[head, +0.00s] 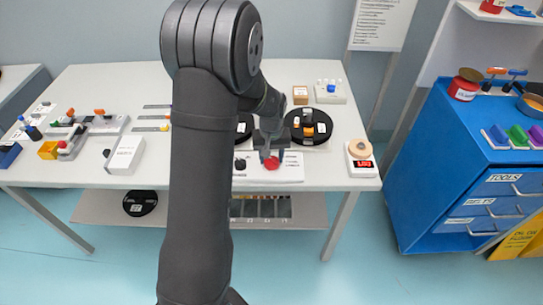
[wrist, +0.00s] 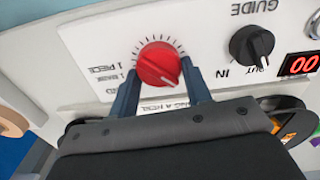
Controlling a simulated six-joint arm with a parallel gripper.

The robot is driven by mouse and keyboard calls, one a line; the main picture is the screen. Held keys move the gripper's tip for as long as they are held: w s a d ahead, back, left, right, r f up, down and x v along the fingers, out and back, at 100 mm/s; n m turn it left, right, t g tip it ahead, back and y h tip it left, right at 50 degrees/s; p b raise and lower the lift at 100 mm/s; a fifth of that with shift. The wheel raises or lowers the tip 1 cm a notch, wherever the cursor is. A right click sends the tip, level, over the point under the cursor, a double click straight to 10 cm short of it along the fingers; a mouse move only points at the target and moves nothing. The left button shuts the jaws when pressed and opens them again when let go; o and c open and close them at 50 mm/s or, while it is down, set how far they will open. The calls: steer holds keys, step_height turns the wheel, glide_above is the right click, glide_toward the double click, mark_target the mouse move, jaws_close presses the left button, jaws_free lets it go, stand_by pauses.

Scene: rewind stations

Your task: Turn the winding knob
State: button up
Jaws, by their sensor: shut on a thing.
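The red round knob (head: 271,164) sits on the front of a white station panel (head: 292,172). In the wrist view the red knob (wrist: 157,65) has a pale pointer line toward its lower right and a ring of tick marks around it. My gripper (head: 267,155) reaches down to it from above. In the wrist view my gripper (wrist: 160,70) has one finger on each side of the red knob, shut on it. Part of the panel lettering is hidden by the fingers and gripper body.
A black knob (wrist: 252,43) by the words GUIDE and IN, and a red "00" display (wrist: 299,64), are beside it. Black reels (head: 311,127) lie behind the panel. A scale (head: 361,160) with a beige roll stands right. A blue cabinet (head: 470,180) is farther right.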

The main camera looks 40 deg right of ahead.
mark_target(271, 158)
stand_by(0.3)
steer(key=o, duration=1)
step_height(271, 158, up, 17)
steer(key=shift+r, duration=0.2)
step_height(271, 158, down, 18)
steer(key=shift+r, duration=0.25)
stand_by(0.6)
